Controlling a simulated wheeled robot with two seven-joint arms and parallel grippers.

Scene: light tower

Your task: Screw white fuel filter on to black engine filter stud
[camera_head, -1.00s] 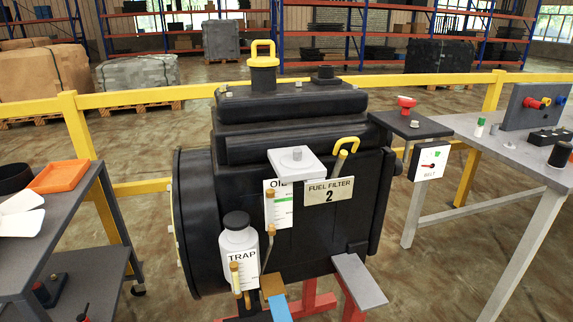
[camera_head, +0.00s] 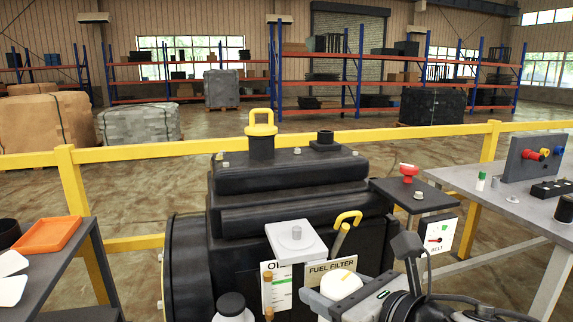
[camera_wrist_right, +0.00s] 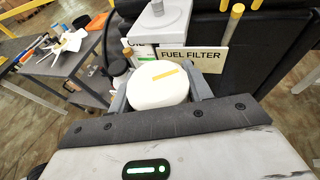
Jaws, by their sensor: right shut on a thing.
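The white fuel filter (camera_head: 341,283) is a rounded white body with a yellow stripe. It also shows in the right wrist view (camera_wrist_right: 157,84). My right gripper (camera_head: 338,292) is shut on it, with a finger on each side, in front of the black engine (camera_head: 285,185). The filter is close below the FUEL FILTER sign (camera_head: 330,268), which also shows in the right wrist view (camera_wrist_right: 190,60). The engine filter stud is hidden, so I cannot tell whether the filter touches it. My left gripper is not in view.
A white-topped grey block (camera_head: 296,240) and a yellow-handled dipstick (camera_head: 346,228) stick out above the sign. A white TRAP bottle (camera_head: 232,306) is at the lower left. A side table with an orange tray (camera_head: 48,234) stands left, and a grey workbench (camera_head: 505,205) stands right.

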